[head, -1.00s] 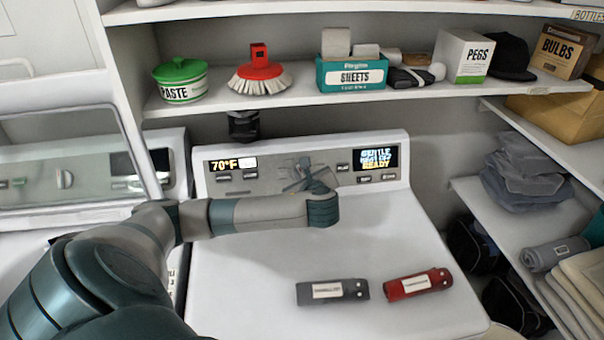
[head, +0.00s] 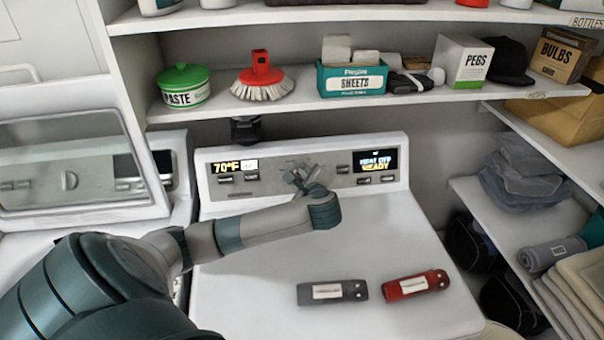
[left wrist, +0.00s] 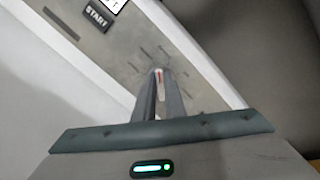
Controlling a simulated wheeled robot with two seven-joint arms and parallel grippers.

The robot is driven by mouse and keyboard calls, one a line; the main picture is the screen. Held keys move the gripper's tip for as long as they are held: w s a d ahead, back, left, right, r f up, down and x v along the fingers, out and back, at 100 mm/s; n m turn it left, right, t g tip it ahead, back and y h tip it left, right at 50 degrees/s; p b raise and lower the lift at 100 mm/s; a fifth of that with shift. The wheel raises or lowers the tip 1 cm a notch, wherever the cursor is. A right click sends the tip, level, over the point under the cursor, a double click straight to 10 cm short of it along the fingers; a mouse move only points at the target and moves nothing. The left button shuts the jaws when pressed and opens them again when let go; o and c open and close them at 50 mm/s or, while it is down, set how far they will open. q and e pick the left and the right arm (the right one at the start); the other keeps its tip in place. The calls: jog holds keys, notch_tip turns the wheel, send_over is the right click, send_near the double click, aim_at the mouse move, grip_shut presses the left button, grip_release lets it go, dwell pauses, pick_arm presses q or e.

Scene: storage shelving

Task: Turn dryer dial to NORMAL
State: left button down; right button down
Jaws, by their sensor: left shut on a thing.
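The dryer (head: 400,235) has a control panel along its back. My left gripper (head: 299,177) reaches the middle of that panel. In the left wrist view my left gripper (left wrist: 159,88) is shut on the dial (left wrist: 158,73), a narrow piece with a red mark between the fingertips. The fingers hide most of the dial, and the labels around it are too blurred to read. The display (head: 376,161) on the right of the panel seems to read "HEAT OFF" and "READY", with a small line above that I cannot read. My right gripper is not in view.
A shelf above holds a paste pot (head: 186,88), a brush (head: 262,78) and a sheets box (head: 350,80). A washer (head: 70,180) stands left.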

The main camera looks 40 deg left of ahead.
pick_arm(q)
jog(key=n, duration=0.4)
jog(key=n+p, duration=0.1)
jog(key=n, duration=0.1)
jog(key=shift+s+d+f+n+g, duration=0.1)
jog(key=shift+s+f+n+g, duration=0.1)
jog(key=shift+f+n+g, duration=0.15)
jog(key=n, duration=0.5)
jog(key=shift+f+n+h, duration=0.2)
jog(key=shift+n+h, duration=0.05)
jog(key=shift+h, duration=0.15)
jog(key=shift+d, duration=0.1)
jog(key=c, duration=1.8)
grip_release()
jog(key=shift+r, duration=0.1)
